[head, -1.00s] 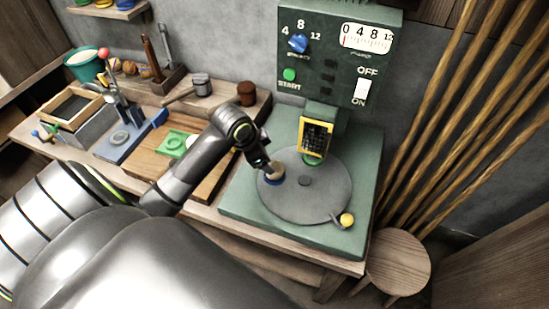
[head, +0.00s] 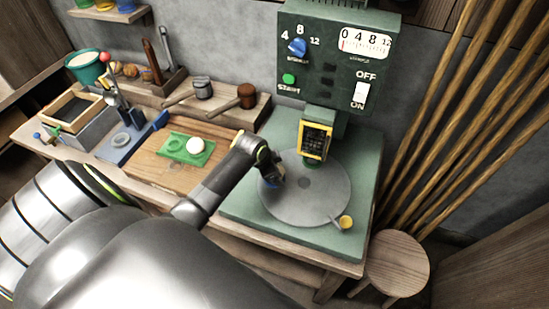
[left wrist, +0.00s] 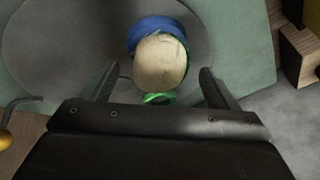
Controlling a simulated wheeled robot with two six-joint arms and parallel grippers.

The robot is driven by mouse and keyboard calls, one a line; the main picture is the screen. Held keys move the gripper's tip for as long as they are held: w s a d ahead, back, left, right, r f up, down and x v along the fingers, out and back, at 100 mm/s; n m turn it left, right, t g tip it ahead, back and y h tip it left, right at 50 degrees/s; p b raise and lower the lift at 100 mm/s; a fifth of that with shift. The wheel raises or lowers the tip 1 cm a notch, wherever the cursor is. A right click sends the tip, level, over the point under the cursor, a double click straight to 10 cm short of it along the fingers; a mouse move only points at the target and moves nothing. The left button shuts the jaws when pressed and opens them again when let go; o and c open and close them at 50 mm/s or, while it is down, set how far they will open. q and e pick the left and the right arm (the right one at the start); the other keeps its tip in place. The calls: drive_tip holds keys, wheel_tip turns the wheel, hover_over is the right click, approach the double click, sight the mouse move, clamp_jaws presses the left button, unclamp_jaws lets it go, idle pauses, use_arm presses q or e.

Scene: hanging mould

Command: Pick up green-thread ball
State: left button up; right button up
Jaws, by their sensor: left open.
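A cream ball (left wrist: 160,62) sits in a blue ring-shaped holder (left wrist: 155,27) on the round grey turntable, seen in the left wrist view. A green loop (left wrist: 159,98) shows at its near edge, and a thin green line runs along its right side. My left gripper (left wrist: 160,82) is open, its two fingers apart on either side of the ball's near end. In the head view my left gripper (head: 277,181) is low over the turntable's left part and hides most of the ball and holder. My right gripper is not in view.
The grey turntable (head: 320,190) has a yellow-knobbed handle (head: 345,222) at its front right. A green machine panel (head: 335,55) and yellow-framed block (head: 315,140) stand behind. A stool (head: 397,262) stands right.

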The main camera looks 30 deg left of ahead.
use_arm(q)
drive_tip(key=shift+x, duration=0.75)
drive_tip(key=c, duration=1.1)
drive_tip(key=shift+r, duration=0.1)
